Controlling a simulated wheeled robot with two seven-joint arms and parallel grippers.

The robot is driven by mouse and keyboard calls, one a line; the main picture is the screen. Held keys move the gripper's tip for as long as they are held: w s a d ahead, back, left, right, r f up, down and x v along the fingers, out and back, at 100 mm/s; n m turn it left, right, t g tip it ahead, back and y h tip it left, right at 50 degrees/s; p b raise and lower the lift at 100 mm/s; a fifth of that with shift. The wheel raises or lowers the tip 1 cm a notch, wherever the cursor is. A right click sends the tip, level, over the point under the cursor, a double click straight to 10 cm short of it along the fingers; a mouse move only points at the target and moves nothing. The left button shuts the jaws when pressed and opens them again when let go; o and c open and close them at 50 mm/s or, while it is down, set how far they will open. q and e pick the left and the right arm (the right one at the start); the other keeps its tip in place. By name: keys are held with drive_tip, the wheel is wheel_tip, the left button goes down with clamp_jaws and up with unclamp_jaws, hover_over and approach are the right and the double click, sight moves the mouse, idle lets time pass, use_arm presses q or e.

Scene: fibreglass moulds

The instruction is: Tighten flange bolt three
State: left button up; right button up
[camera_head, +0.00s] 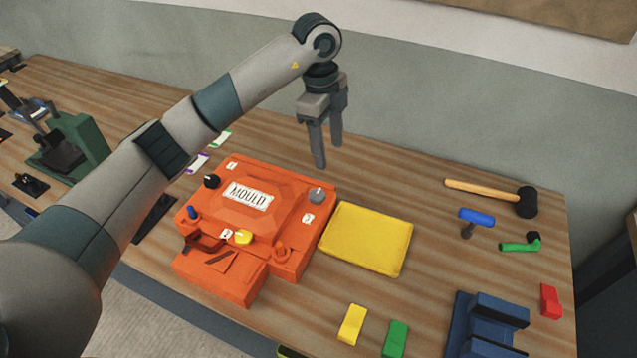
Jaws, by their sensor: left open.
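The orange mould (262,218) lies on the bench with a white MOULD label on top. Small number tags sit on its flange; the tag that looks like 3 (308,218) is at its right side. A grey knob-like bolt (317,195) stands close to that tag. A black knob (211,181), a blue knob (193,213) and a yellow knob (243,237) stand elsewhere on the flange. My left gripper (328,155) is open and empty, pointing down above and behind the mould's right rear corner, apart from the grey bolt. My right gripper is out of view.
A yellow pad (367,238) lies right of the mould. A mallet (490,194), a blue-handled tool (477,216) and a green tool (520,244) lie further right. A blue stand (485,325) and small coloured blocks are in front. Bench behind the pad is clear.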

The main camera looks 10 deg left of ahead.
sight(317, 194)
use_arm(q)
drive_tip(key=a, duration=0.1)
drive_tip(key=a+r, duration=0.1)
drive_tip(key=a+n+y, duration=0.1)
drive_tip(key=shift+w+r, duration=0.2)
drive_tip(key=shift+w, duration=0.2)
drive_tip(key=shift+d+f, duration=0.1)
drive_tip(key=shift+f, duration=0.1)
wheel_tip(317, 194, down, 17)
drive_tip(key=p, duration=0.4)
idle(0.3)
drive_tip(key=c, duration=1.1)
